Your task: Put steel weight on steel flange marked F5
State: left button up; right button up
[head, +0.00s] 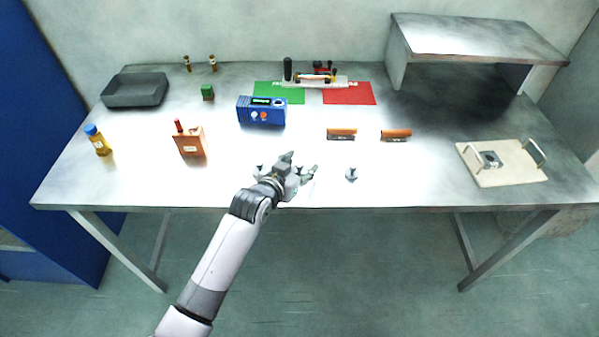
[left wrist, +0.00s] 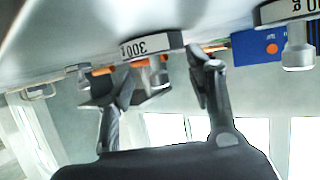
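My left gripper (head: 302,164) is over the front middle of the table, fingers apart. In the left wrist view, which is upside down, a steel weight labelled 300 g (left wrist: 152,46) shows beyond and between the open fingertips (left wrist: 165,78); I cannot tell whether they touch it. A second labelled steel weight (left wrist: 298,48) is at the right edge of that view. In the head view a small steel piece (head: 351,174) stands right of the gripper, and others are partly hidden by it. I cannot read an F5 mark on anything. My right gripper is not in view.
A pale board with two handles (head: 500,177) at the right carries a small metal piece (head: 490,159). Two orange-topped blocks (head: 342,134) (head: 396,135), a blue box (head: 261,111), a copper-coloured block (head: 190,142) and a yellow bottle (head: 98,142) stand around. A raised shelf (head: 470,38) is at back right.

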pick_arm(q)
jog(key=c, duration=0.9)
jog(key=shift+s+f, duration=0.1)
jog(key=shift+f, duration=0.05)
grip_shut()
